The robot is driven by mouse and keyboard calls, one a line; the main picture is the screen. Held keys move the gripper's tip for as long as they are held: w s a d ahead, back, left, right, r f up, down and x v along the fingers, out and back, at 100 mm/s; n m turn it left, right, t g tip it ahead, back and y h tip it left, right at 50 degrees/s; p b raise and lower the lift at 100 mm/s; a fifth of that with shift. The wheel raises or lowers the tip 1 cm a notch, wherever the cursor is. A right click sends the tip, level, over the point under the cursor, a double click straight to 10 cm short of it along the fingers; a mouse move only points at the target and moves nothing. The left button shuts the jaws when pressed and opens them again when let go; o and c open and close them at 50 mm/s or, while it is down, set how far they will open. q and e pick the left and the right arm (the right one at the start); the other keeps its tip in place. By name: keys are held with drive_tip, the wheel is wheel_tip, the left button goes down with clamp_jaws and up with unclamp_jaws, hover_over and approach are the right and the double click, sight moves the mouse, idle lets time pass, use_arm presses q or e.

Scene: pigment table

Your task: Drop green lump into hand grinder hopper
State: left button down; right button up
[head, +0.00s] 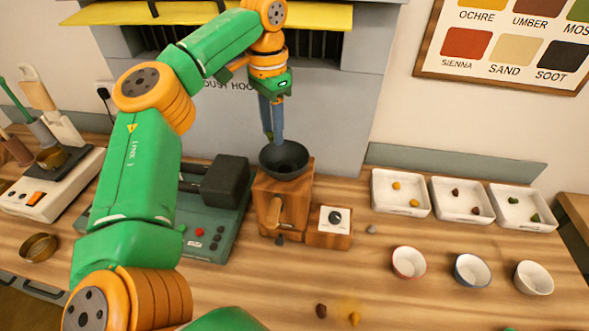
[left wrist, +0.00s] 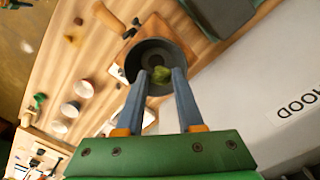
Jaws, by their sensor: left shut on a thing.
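My left gripper (head: 274,138) points down just above the dark hopper (head: 284,160) of the wooden hand grinder (head: 298,205). In the left wrist view its two fingers (left wrist: 160,77) are closed on a green lump (left wrist: 160,74), which sits between the tips. Behind the lump the round black hopper (left wrist: 150,50) opens. In the head view the held lump is too small to make out. At the left of the left wrist view, a small green and orange part (left wrist: 37,102) may be my right gripper; its jaws are unclear.
Right of the grinder stand white trays of ochre (head: 401,208), brown (head: 461,216) and green lumps (head: 522,224), with three small bowls (head: 472,270) in front. A brown lump (head: 321,310) and an ochre lump (head: 354,318) lie near the front. A green-grey machine (head: 205,240) stands left of the grinder.

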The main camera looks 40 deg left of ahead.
use_arm(q)
drive_tip(key=shift+w+d+f, duration=0.1)
drive_tip(key=shift+w, duration=0.15)
drive_tip(key=shift+c, duration=2.3)
unclamp_jaws()
drive_tip(key=shift+s, duration=0.2)
wheel_tip(320, 180, up, 7)
drive_tip(key=shift+f, duration=0.15)
drive_tip(key=shift+r, duration=0.3)
